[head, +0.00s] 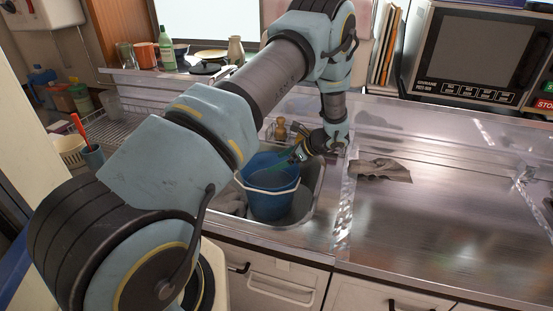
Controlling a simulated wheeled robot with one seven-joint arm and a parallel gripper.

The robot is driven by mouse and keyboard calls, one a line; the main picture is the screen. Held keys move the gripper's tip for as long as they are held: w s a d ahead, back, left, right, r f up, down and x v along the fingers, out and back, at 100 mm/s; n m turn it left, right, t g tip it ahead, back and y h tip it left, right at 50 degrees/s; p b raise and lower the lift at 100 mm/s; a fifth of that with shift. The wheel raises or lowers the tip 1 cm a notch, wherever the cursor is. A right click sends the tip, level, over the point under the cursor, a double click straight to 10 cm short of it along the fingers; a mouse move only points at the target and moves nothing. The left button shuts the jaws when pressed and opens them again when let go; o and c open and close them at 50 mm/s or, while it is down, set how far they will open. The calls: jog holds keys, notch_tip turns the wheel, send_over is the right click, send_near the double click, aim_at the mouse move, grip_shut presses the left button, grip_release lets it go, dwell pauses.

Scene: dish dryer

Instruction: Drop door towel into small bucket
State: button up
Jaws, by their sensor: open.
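A blue bucket (271,198) with a pale rim band stands upright in the sink. My gripper (297,155) is open over the bucket's back right rim, angled down and left; the arm partly covers the view, and I cannot tell whether it touches the rim. A crumpled grey-brown cloth (384,169) lies on the steel counter right of the sink, apart from my gripper. I cannot tell which cloth is the door towel. The bucket's inside is mostly hidden.
A microwave (480,58) stands at the back right. A green bottle (166,47), cups and dishes line the back shelf. A small brown bottle (280,130) stands behind the bucket. The steel counter (440,220) is mostly clear.

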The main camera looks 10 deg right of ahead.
jog(key=shift+s+d+r+g+h+p, duration=0.2)
jog(key=shift+d+r+g+h+p, duration=0.15)
jog(key=shift+r+p, duration=0.2)
jog(key=shift+s+d+r+g+h+p, duration=0.15)
jog(key=shift+s+d+r+h+p, duration=0.1)
jog(key=shift+r+h+p, duration=0.25)
jog(key=b+v, duration=0.4)
jog(key=v, duration=0.6)
jog(key=shift+d+r, duration=0.25)
